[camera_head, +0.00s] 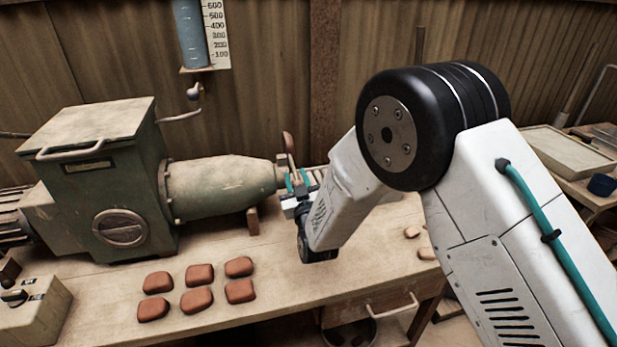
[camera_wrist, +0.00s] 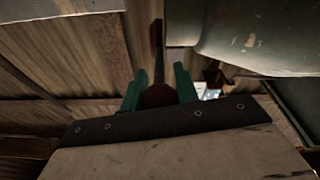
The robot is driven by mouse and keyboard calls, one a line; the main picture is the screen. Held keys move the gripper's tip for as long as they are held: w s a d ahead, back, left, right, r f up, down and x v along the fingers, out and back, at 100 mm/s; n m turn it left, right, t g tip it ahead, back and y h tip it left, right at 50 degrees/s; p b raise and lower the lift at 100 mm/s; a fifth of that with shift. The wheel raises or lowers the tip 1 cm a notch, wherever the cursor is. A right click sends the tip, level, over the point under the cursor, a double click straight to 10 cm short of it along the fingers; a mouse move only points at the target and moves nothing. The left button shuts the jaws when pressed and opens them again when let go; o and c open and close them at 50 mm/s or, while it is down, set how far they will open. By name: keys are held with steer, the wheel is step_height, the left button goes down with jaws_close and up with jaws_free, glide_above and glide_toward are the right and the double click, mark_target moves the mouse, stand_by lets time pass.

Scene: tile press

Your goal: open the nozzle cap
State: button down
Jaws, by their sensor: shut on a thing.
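The green press barrel (camera_head: 222,186) tapers to a nozzle end (camera_head: 279,174) on its right. A reddish-brown handle (camera_head: 288,142) stands up at that end, beside the nozzle. The nozzle cap itself is mostly hidden behind my gripper and the fittings there. My gripper (camera_head: 297,181) is at the nozzle end with its teal fingers close together. In the wrist view, a rounded brown knob (camera_wrist: 158,96) sits between the two teal fingers, and the gripper is shut on it. A thin dark rod runs from the knob, next to the green barrel (camera_wrist: 245,30).
The green press body (camera_head: 105,165) stands at left on the wooden bench (camera_head: 110,270). Several reddish clay pieces (camera_head: 198,275) lie in front of the barrel. A control box (camera_head: 35,305) is at front left. A blue gauge (camera_head: 191,35) hangs on the wall. A tray (camera_head: 570,150) is at right.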

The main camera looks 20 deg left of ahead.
steer(key=shift+f, duration=0.1)
steer(key=c, duration=1.1)
jaws_free()
steer(key=v, duration=0.7)
steer(key=shift+s+d, duration=0.25)
steer(key=shift+s, duration=0.1)
